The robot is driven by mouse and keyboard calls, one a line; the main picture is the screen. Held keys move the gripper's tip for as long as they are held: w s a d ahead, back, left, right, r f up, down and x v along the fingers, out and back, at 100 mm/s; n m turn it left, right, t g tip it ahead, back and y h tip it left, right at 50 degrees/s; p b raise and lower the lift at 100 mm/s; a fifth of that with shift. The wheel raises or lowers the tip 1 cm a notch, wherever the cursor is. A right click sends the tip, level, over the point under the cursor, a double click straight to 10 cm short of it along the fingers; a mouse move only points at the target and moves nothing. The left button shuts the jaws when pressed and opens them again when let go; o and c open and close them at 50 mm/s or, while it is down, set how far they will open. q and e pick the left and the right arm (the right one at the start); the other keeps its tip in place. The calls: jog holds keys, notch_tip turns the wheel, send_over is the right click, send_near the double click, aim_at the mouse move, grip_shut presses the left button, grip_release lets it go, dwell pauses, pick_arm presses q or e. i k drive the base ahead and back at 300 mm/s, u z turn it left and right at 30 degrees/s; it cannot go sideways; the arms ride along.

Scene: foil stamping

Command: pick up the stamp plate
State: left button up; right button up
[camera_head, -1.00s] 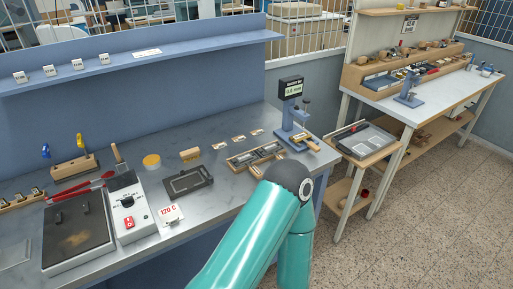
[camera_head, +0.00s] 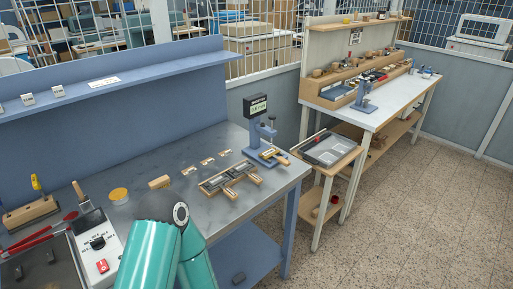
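I cannot tell for certain which thing is the stamp plate. A wooden tray (camera_head: 206,190) with grey metal pieces in its slots lies on the grey bench top, left of the blue press (camera_head: 260,141). A small brass-coloured piece (camera_head: 268,154) lies at the foot of the press, beside a wooden handle. A teal arm link of mine rises from the bottom edge and covers the bench in front of the yellow round tin (camera_head: 119,196). The dark rectangular frame seen earlier is hidden behind it. Neither of my grippers is in view.
A hot plate with a white control box (camera_head: 97,242) and red tongs (camera_head: 40,236) stand at the left. A small wooden stand with a grey tray (camera_head: 328,150) is right of the bench. A second workbench (camera_head: 385,104) stands behind. The floor at right is clear.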

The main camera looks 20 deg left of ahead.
aim_at(271, 152)
jog(key=u, duration=0.1)
jog(key=i, duration=1.3)
jog(key=z, duration=0.35)
